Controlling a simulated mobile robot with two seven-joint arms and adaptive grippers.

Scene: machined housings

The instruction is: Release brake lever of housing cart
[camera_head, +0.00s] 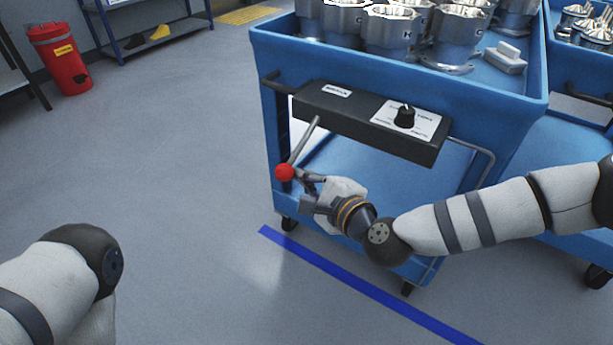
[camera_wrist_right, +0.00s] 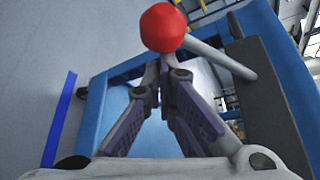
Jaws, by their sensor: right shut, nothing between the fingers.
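The blue housing cart (camera_head: 520,95) carries several machined metal housings (camera_head: 388,32) in its top tray. Its brake lever is a thin grey rod (camera_head: 305,140) with a red ball knob (camera_head: 284,172), slanting down from a dark control box (camera_head: 370,122). My right gripper (camera_head: 300,174) is shut and empty, its fingertips right at the knob. In the right wrist view the red knob (camera_wrist_right: 162,27) shows just beyond the closed fingertips (camera_wrist_right: 165,65); I cannot tell whether they touch it. My left arm shows at the lower left of the head view, with its gripper out of frame.
The box bears a black rotary dial (camera_head: 404,116) on a white plate. A second blue cart (camera_head: 570,150) stands close at the right. A red bin (camera_head: 60,60) and a shelf (camera_head: 150,42) stand far left. A blue floor line (camera_head: 350,280) runs below the cart. The left floor is clear.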

